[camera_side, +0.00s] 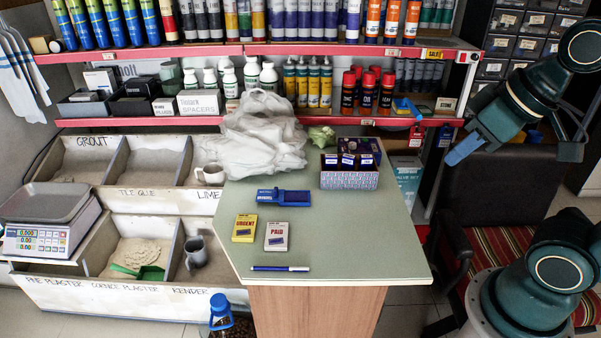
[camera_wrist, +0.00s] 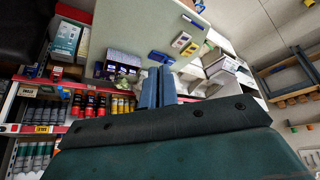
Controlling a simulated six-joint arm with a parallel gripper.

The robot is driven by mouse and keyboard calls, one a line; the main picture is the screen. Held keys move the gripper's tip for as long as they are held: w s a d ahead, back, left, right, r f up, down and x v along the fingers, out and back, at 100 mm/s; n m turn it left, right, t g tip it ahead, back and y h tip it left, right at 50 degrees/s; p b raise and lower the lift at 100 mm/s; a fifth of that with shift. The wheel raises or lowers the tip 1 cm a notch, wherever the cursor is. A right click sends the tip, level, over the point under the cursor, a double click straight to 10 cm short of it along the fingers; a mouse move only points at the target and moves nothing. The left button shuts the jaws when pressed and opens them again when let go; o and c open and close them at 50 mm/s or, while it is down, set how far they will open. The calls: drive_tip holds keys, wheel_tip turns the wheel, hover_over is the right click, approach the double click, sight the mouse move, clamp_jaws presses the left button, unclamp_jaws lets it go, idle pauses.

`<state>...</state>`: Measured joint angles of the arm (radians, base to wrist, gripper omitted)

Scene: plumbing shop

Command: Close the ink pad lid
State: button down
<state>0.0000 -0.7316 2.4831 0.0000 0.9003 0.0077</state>
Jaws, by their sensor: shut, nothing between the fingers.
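The blue ink pad (camera_side: 284,197) lies on the table, in front of the white plastic bag. It has a labelled left part and a darker right part; the exact angle of its lid is too small to tell. It also shows as a small blue shape in the wrist view (camera_wrist: 162,57), just beyond my fingertips in the picture. My gripper (camera_side: 462,151) is in the air to the right of the table, well apart from the pad. Its blue fingers (camera_wrist: 158,72) are together with nothing between them.
On the table (camera_side: 340,235) are a yellow URGENT box (camera_side: 245,228), a PAID box (camera_side: 276,237), a blue pen (camera_side: 280,268) and a patterned box of stamps (camera_side: 349,179). The crumpled bag (camera_side: 262,140) stands at the back. The table's right front is clear.

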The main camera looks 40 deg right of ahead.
drive_tip(key=w+m+g, duration=0.2)
drive_tip(key=w+m, duration=0.2)
drive_tip(key=w, duration=2.6)
drive_tip(key=w+f+m, duration=0.2)
drive_tip(key=w+f, duration=0.8)
drive_tip(key=w, duration=0.2)
drive_tip(key=w+f+m, duration=0.1)
drive_tip(key=w+f, duration=0.1)
drive_tip(key=f, duration=0.4)
drive_tip(key=w+f+m+g, duration=0.1)
drive_tip(key=w+f, duration=0.2)
drive_tip(key=f, duration=0.3)
drive_tip(key=w+f, duration=0.3)
drive_tip(key=f, duration=0.3)
drive_tip(key=shift+w+m, duration=0.2)
drive_tip(key=shift+m, duration=0.2)
drive_tip(key=shift+a+f, duration=0.1)
drive_tip(key=shift+f, duration=0.05)
